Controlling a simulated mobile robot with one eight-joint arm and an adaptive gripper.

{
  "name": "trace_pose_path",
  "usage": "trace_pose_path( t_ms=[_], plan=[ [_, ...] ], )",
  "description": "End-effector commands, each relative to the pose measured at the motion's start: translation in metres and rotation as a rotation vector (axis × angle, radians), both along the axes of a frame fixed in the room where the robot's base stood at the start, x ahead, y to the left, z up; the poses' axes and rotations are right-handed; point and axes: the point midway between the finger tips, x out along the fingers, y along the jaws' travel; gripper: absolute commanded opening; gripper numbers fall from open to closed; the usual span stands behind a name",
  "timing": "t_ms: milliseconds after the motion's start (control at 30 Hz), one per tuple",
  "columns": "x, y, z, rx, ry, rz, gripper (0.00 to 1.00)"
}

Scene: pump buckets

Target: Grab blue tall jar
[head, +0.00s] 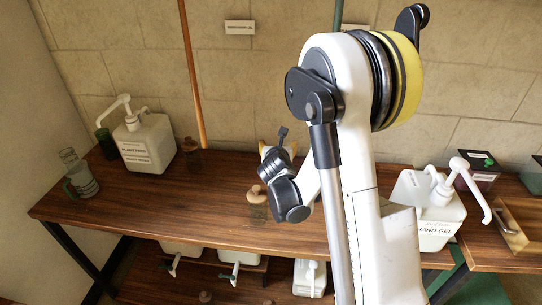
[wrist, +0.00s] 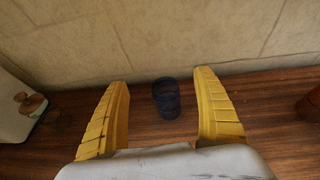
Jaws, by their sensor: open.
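A dark blue, see-through tall jar (wrist: 167,98) stands upright on the wooden table near the back wall in the wrist view. My gripper (wrist: 161,78) is open, with its yellow fingers spread to either side of the jar in that picture. The jar appears beyond the fingers, with clear gaps on both sides and no contact visible. I cannot tell the exact distance. In the head view the jar does not show; my arm covers the middle of the scene. Only a bit of my gripper's yellow shows there, behind the black wrist joints.
A white PLANT FOOD pump bucket (head: 146,146) stands at the left, a HAND GEL bucket (head: 428,212) at the right. A cork-topped glass jar (head: 257,205) is near my wrist. A reddish-brown object (wrist: 311,106) is right in the wrist view.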

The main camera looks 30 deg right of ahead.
Motion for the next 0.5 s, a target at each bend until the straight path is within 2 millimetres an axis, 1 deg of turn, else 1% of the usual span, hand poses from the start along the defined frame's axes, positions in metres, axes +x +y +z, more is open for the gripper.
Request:
trace_pose_path(
  t_ms=[33, 200, 300, 333, 400, 500],
  plan=[
    [0.000, 0.000, -0.012, -0.001, 0.000, 0.000, 0.78],
    [0.000, 0.000, -0.053, 0.001, 0.000, 0.000, 0.78],
    [0.000, 0.000, -0.074, 0.002, -0.001, -0.001, 0.78],
    [0.000, 0.000, -0.080, 0.002, -0.001, -0.001, 0.78],
    [0.010, -0.005, -0.081, 0.003, 0.000, -0.001, 0.78],
    [0.017, -0.010, -0.083, 0.003, 0.000, -0.001, 0.78]
  ],
)
